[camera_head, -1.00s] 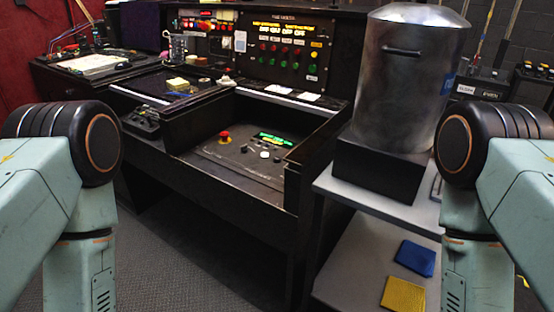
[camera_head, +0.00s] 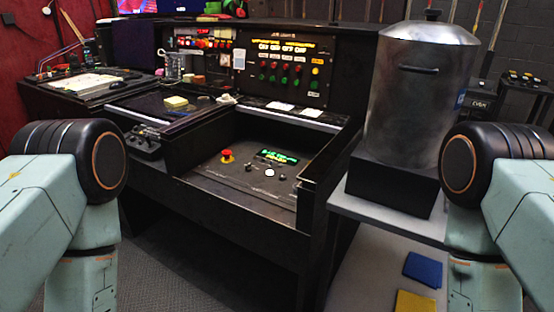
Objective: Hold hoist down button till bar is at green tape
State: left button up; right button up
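A black control desk (camera_head: 250,220) stands ahead of me. Its recessed panel (camera_head: 240,188) carries a red mushroom button (camera_head: 227,155), a lit green display (camera_head: 279,157), a white button (camera_head: 269,172) and small dark controls. An upright panel (camera_head: 289,65) behind has rows of red, green and yellow buttons. The labels are too small to read, so I cannot tell which is hoist down. I cannot make out the bar or green tape. Both my arms show at the sides, but neither gripper is in view.
A large metal canister (camera_head: 417,100) on a black block (camera_head: 392,183) stands on a grey shelf unit (camera_head: 375,212) at the right. Blue (camera_head: 423,268) and yellow (camera_head: 415,302) cloths lie lower down. A yellow pad (camera_head: 176,102) lies on the desk's left part. Floor shows below left.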

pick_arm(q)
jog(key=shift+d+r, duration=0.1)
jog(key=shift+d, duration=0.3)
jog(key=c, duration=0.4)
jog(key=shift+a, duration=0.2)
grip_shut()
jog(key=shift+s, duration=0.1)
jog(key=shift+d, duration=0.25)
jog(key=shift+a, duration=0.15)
